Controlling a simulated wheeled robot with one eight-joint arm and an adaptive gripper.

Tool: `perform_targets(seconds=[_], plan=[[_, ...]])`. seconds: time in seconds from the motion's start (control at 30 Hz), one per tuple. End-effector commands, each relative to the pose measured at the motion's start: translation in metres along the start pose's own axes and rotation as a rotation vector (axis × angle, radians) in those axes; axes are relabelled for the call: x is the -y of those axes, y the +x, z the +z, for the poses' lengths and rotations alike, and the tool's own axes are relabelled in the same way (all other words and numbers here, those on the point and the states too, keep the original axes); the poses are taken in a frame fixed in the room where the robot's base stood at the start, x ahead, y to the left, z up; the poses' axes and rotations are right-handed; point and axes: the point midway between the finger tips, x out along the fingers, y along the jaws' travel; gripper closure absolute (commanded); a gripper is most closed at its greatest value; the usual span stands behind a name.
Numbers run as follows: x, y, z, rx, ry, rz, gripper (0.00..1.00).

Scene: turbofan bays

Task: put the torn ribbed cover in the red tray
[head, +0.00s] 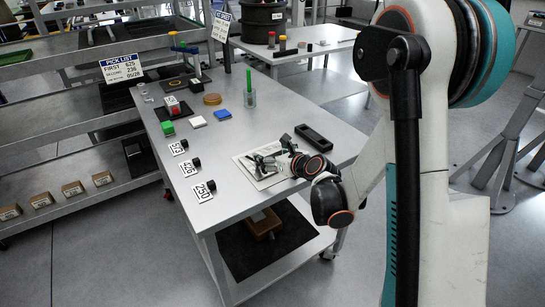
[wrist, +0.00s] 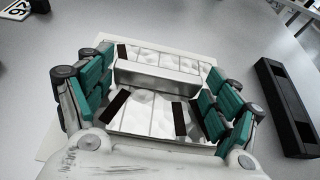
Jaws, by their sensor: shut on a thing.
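My gripper (head: 267,164) is low over a pale sheet (head: 243,163) near the front right of the grey table. In the wrist view, its teal-padded fingers (wrist: 158,92) are shut on a silver ribbed piece (wrist: 155,73) with a raised bar and dark strips, probably the torn ribbed cover. It spans the space between the fingers. No tear can be made out, and its near part is hidden by my gripper. In the head view the piece is largely hidden by my gripper. I cannot make out a red tray in either view.
A black oblong holder (head: 314,137) lies close right of my gripper, also in the wrist view (wrist: 286,105). Number cards (head: 203,192) with black knobs line the left edge. Small blocks, a green post (head: 249,94) and a brown disc (head: 212,99) stand farther back.

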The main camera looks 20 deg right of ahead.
Motion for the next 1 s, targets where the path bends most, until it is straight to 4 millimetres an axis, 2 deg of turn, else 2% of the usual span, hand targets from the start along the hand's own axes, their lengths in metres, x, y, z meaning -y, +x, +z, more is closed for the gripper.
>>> perform_targets(seconds=[0.17,0.2,0.23,0.77,0.87,1.0], plan=[[0.0,0.001,-0.002,0.0,0.0,0.0,0.47],[0.0,0.001,-0.002,0.0,0.0,0.0,0.08],[0.0,0.001,-0.002,0.0,0.0,0.0,0.01],[0.0,-0.001,0.001,0.0,0.0,0.0,0.0],[0.0,-0.014,0.002,0.0,0.001,-0.001,0.0],[0.001,-0.042,0.003,0.0,0.001,-0.002,0.0]])
